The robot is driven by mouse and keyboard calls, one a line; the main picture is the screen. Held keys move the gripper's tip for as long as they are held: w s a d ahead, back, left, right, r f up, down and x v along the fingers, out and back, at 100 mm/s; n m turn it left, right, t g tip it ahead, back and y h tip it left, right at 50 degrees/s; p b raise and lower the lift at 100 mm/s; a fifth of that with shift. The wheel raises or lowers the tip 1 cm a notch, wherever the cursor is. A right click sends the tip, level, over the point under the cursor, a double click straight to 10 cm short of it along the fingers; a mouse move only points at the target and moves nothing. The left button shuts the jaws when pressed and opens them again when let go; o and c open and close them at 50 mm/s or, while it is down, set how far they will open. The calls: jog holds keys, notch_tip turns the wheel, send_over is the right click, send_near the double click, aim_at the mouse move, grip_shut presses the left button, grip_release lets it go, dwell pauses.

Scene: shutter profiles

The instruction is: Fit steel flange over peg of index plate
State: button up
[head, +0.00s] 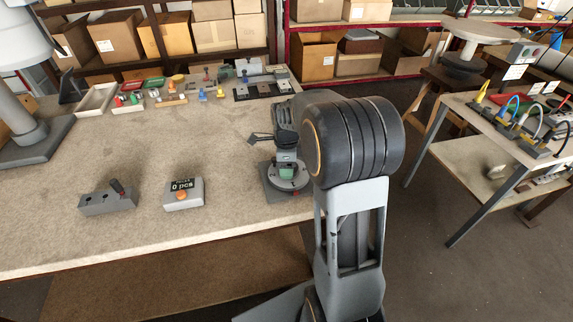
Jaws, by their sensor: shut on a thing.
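My gripper (287,163) is at the right part of the bench, pointing down, partly hidden by my own arm. It is shut on the steel flange (299,182), a grey round disc with dark spots directly below the fingers. A small green patch shows between the fingers and the disc. The index plate (268,193) is a dark square base under the disc, near the bench's front right edge. Its peg is hidden. I cannot tell whether the flange rests on the plate or is held just above it.
A grey block with holes (106,203) and a counter box reading 0 pcs (184,195) stand on the left front of the bench (150,235). Trays and small parts line the back. The bench between is clear. A second table (462,108) stands right, across a floor gap.

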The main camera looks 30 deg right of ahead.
jog(key=shift+f, duration=0.3)
jog(key=o, duration=1.2)
jog(key=shift+o, duration=0.2)
